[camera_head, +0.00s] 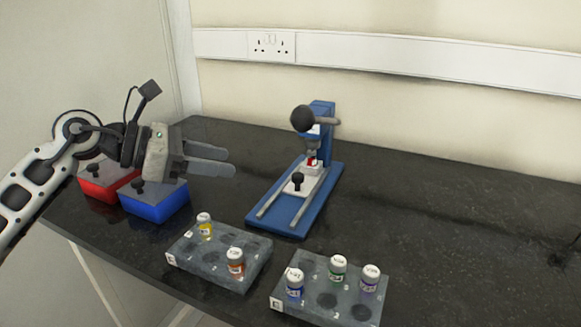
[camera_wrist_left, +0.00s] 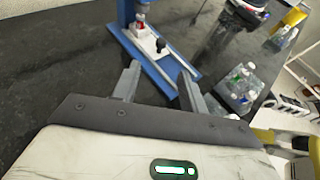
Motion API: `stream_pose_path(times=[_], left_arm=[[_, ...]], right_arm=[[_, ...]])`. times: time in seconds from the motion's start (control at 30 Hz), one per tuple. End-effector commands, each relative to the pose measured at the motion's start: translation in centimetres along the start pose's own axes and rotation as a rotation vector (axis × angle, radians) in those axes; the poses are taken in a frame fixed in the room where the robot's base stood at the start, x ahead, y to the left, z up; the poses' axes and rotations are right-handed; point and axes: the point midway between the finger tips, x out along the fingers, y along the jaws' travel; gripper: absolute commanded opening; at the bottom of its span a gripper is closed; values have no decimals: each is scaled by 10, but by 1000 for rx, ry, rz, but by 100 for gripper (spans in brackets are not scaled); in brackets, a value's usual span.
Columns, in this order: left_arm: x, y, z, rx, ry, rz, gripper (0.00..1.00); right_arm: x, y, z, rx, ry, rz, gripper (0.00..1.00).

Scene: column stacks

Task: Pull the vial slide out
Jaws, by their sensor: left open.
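The vial slide (camera_head: 290,187) is a pale plate with a black knob (camera_head: 298,180), lying between two rails on the blue press base (camera_head: 322,200). It is under the press, whose upright and round black handle end (camera_head: 303,118) stand at the back. A red-and-white vial (camera_head: 312,162) sits at the slide's far end. My left gripper (camera_head: 222,160) is open and empty, above the counter to the left of the press. In the left wrist view the slide (camera_wrist_left: 146,39) and its knob (camera_wrist_left: 161,45) show beyond the open fingers (camera_wrist_left: 158,82). My right gripper is not in view.
Two grey racks with capped vials stand in front: the left rack (camera_head: 190,262) and the right rack (camera_head: 318,267). A red box (camera_head: 100,188) and a blue box (camera_head: 155,208) sit under my left arm. The counter right of the press is clear.

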Motion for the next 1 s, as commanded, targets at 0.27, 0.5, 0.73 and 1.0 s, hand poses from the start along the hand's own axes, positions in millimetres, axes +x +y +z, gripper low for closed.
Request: stream_pose_path(times=[0.27,0.5,0.73,1.0], left_arm=[[59,-1,1,0,-3,-4,43],[109,-1,1,-1,-3,-3,43],[137,0,0,0,-2,-1,43],[144,0,1,1,-1,1,43]], right_arm=[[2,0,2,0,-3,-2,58],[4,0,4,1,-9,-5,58],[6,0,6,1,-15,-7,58],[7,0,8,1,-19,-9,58]])
